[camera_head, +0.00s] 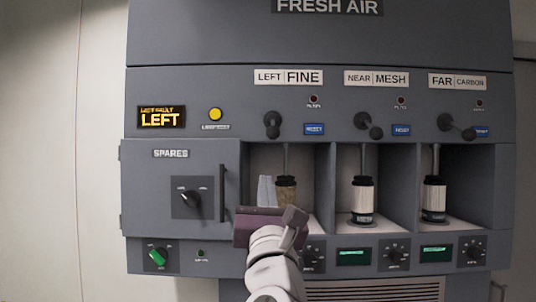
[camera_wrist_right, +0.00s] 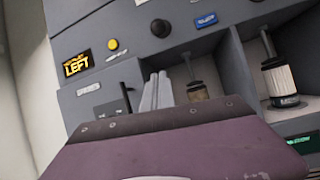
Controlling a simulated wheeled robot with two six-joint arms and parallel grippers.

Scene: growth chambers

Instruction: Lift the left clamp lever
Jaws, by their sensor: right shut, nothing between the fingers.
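The left clamp lever (camera_head: 272,124) is a short black lever with a round end on the grey panel, under the "LEFT FINE" label (camera_head: 288,77). In the wrist view the same lever (camera_wrist_right: 160,28) shows at the top. A filter with a dark cap (camera_head: 286,190) stands in the left bay below it, partly hidden by my arm. My right gripper (camera_head: 266,190) has its pale fingers together with nothing between them. It is in front of the left bay, lower than the lever and apart from it. My left gripper is out of view.
Two similar levers, near (camera_head: 368,125) and far (camera_head: 456,127), sit to the right above bays with white filters (camera_head: 362,199). A spares door (camera_head: 180,190) with a vertical black handle is left of my gripper. A lit display (camera_head: 161,117) reads "LEFT", beside a yellow button (camera_head: 215,114).

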